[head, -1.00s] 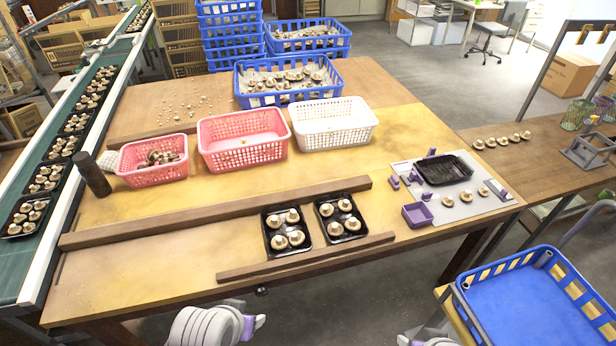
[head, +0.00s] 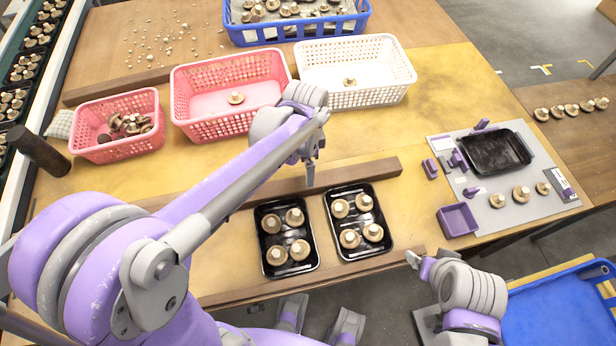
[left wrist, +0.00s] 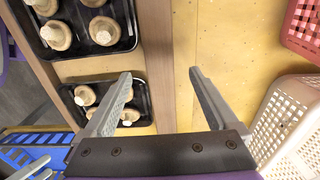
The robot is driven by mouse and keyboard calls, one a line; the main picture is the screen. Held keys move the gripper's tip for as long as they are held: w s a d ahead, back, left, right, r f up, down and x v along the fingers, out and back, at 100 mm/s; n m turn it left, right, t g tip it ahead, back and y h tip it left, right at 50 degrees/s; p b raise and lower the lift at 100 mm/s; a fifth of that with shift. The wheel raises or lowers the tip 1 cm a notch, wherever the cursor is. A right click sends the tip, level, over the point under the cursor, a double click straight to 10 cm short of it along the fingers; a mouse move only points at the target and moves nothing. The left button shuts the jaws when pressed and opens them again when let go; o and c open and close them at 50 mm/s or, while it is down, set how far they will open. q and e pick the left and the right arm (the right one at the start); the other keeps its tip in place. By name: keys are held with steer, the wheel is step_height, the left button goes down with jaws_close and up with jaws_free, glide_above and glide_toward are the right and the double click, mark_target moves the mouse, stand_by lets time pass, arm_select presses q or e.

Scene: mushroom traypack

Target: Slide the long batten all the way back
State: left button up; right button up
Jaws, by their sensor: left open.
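The long batten (head: 355,174) is a brown wooden strip lying across the yellow table behind two black trays. My left arm crosses its left part and hides some of it. My left gripper (head: 311,178) points down over the batten, right of its middle. In the left wrist view the open fingers (left wrist: 160,76) are on either side of the batten (left wrist: 156,50), with nothing gripped; whether they touch it I cannot tell. My right gripper (head: 414,259) is low at the right, near the table's front edge, its jaw state unclear.
Black mushroom trays (head: 262,212) (head: 331,193) stand in front of the batten, with a short batten (head: 375,267) before them. Pink baskets (head: 108,152) (head: 215,131) and a white basket (head: 350,101) stand behind. A dark cylinder (head: 38,150) stands at the left. Yellow table lies between batten and baskets.

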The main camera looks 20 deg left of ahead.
arm_select(q)
step_height(320, 180, down, 9)
steer(key=shift+s+f+b, duration=0.1)
steer(key=shift+b, duration=0.4)
jaws_close()
stand_by(0.4)
